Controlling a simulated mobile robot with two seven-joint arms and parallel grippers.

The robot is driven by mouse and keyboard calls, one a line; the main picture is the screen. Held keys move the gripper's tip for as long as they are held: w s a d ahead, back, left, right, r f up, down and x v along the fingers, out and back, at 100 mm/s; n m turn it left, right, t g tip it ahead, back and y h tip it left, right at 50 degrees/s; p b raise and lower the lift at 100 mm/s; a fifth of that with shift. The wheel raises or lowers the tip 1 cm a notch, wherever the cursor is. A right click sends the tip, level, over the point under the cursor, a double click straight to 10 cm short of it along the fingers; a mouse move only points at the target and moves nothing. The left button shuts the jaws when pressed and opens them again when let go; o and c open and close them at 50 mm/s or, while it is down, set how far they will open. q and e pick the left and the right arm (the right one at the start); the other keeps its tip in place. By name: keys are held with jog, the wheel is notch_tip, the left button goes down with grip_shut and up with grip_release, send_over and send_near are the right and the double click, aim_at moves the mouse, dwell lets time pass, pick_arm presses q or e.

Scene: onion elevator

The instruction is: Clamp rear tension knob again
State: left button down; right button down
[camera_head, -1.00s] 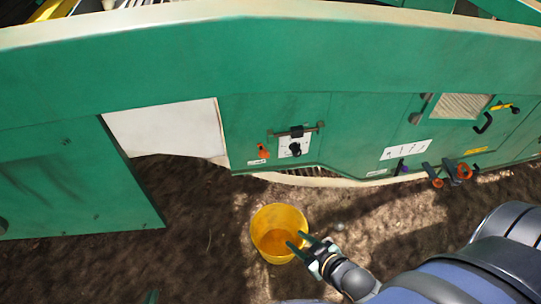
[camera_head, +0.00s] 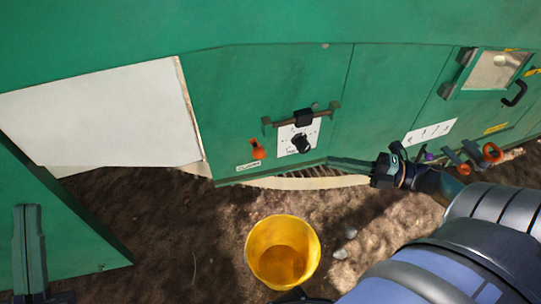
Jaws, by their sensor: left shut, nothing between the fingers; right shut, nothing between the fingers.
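A black knob (camera_head: 300,142) sits on a white dial plate on the green machine panel, under a dark bar with a black slider (camera_head: 303,117). An orange clamp lever (camera_head: 258,149) is left of it, above a small label (camera_head: 249,166). I cannot tell which control is the rear tension knob. My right gripper (camera_head: 331,162) is shut and empty. Its fingers point left along the panel's lower edge, below and right of the black knob, apart from it. My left gripper (camera_head: 27,208) is shut and empty at the lower left, pointing up, far from the knobs.
A yellow bucket (camera_head: 283,222) stands on the soil below the panel. Orange ring knobs (camera_head: 491,152), a purple knob (camera_head: 430,157) and a black handle (camera_head: 515,94) are at the right. A white panel (camera_head: 103,117) is at the left.

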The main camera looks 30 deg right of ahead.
aim_at(261, 156)
pick_arm(q)
jog(key=shift+s+d+r+m+h, duration=0.15)
jog(key=shift+r+m+h, duration=0.25)
jog(key=shift+h, duration=0.2)
pick_arm(e)
jog(key=shift+w+d+f+n+g+y, duration=0.15)
jog(key=shift+n+g+y, duration=0.3)
jog(key=shift+n, duration=0.35)
